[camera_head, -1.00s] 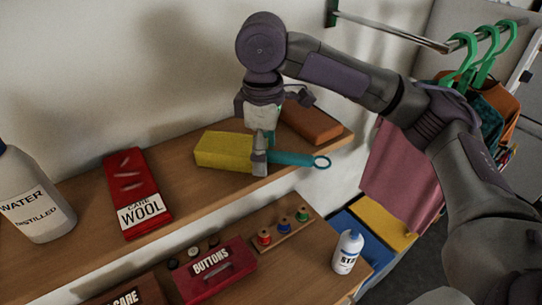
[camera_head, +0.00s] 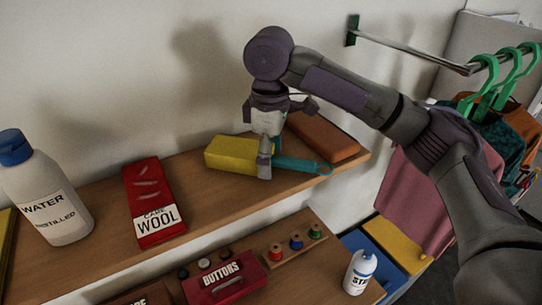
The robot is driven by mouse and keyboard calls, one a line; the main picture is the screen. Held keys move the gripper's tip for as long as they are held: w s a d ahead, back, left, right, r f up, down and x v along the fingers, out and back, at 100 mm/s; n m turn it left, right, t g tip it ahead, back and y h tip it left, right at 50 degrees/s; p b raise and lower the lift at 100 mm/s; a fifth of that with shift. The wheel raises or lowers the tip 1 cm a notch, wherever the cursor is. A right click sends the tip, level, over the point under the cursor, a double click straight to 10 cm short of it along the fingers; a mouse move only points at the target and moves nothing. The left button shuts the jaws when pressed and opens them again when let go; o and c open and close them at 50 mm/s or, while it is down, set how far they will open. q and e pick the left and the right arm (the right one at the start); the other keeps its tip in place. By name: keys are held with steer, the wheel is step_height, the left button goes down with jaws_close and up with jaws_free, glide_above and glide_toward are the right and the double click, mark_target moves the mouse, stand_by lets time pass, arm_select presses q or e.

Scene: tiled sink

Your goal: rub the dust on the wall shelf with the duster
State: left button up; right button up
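The duster has a yellow block head (camera_head: 229,155) and a teal handle (camera_head: 300,165) ending in a ring. It lies low at the wall shelf (camera_head: 110,258), towards its right end; I cannot tell whether the head touches the board. My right gripper (camera_head: 266,160) comes down from above and is shut on the teal handle just right of the head, one finger in front. The far finger is mostly hidden. I cannot make out dust on the shelf; the area behind the duster is partly hidden. My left gripper is not in view.
On the shelf stand a water bottle (camera_head: 45,195) and a red wool box (camera_head: 154,203) left of the duster, and a brown block (camera_head: 323,138) close behind its handle. Below are a red buttons box (camera_head: 225,282), spools and a spray bottle (camera_head: 360,272). Clothes hang at right.

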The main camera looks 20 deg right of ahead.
steer(key=shift+r, duration=2.95)
steer(key=shift+r, duration=1.5)
